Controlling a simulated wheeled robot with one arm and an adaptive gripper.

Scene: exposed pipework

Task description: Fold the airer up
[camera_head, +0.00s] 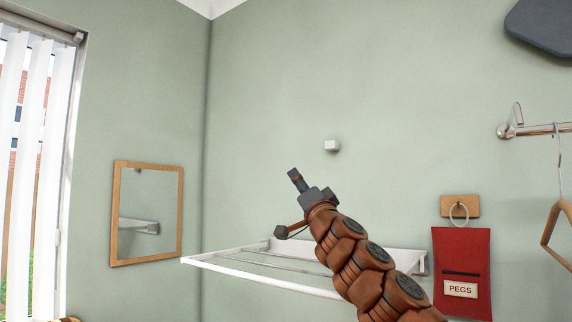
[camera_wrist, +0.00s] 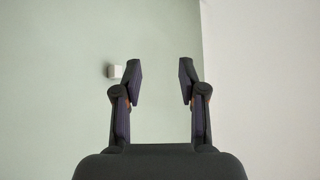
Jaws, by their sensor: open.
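The white wall airer (camera_head: 262,272) is folded out from the green wall in the head view, with its rails reaching out level to the left. My arm crosses in front of its right part and hides some of the rails. My gripper (camera_head: 293,174) is above the airer and apart from it, pointing up and to the left. In the wrist view my gripper (camera_wrist: 158,82) is open, with nothing between its fingers.
A red peg bag (camera_head: 461,270) hangs from a wooden hook plate right of the airer. A metal rail (camera_head: 540,130) with a wooden hanger (camera_head: 556,222) is at the far right. A wood-framed mirror (camera_head: 146,213) hangs on the left wall. The wall above the airer is mostly clear.

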